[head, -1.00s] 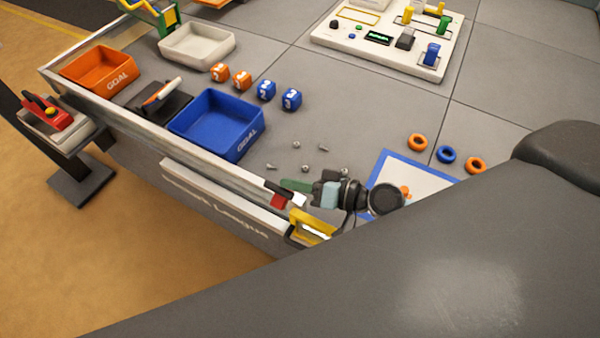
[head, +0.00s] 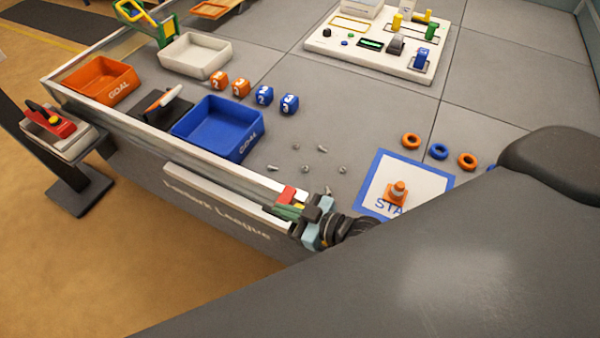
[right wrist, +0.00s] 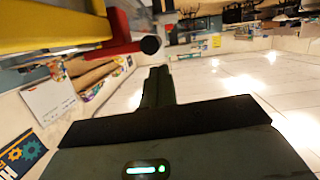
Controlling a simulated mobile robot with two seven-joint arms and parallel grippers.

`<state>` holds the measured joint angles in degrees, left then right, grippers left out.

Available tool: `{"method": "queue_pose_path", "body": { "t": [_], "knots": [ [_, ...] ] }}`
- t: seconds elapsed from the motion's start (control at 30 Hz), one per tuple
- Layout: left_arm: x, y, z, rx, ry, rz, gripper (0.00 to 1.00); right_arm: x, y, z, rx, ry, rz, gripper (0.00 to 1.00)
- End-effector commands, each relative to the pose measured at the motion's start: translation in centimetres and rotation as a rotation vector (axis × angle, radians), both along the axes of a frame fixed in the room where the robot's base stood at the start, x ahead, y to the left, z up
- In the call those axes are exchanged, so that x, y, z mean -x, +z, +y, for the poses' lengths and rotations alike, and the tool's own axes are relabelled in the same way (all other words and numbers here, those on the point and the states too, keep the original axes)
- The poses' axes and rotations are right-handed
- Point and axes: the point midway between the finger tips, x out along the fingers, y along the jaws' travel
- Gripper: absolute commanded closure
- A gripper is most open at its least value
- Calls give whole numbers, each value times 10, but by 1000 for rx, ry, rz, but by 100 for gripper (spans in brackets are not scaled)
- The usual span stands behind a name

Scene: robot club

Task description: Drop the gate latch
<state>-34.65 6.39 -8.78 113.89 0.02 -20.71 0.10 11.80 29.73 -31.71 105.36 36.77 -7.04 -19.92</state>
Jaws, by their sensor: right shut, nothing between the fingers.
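The gate latch shows as a red lever (head: 287,193) at the table's front rail, with a yellow part mostly covered by my gripper. In the right wrist view the red lever (right wrist: 118,50) with a dark round end lies beside a yellow bar (right wrist: 50,28), at the upper left. My right gripper (head: 287,212) is shut and empty, its dark green fingers (right wrist: 158,88) close beside the lever on its near side. I cannot tell whether they touch it. My left gripper is not in view.
The blue goal tray (head: 215,148), orange goal tray (head: 97,92) and front rail (head: 150,132) are to the left. Several loose screws (head: 322,149) lie behind the gripper.

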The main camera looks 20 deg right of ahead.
Motion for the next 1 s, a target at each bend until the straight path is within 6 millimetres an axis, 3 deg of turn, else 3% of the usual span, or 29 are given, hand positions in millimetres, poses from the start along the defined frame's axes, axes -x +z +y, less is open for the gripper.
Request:
{"method": "queue_pose_path", "body": {
  "t": [0.4,1.0],
  "knots": [
    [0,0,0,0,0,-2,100,0,-13,0,25,-1,-19,100],
    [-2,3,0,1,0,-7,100,0,-12,0,24,-1,-19,100]
  ]
}}
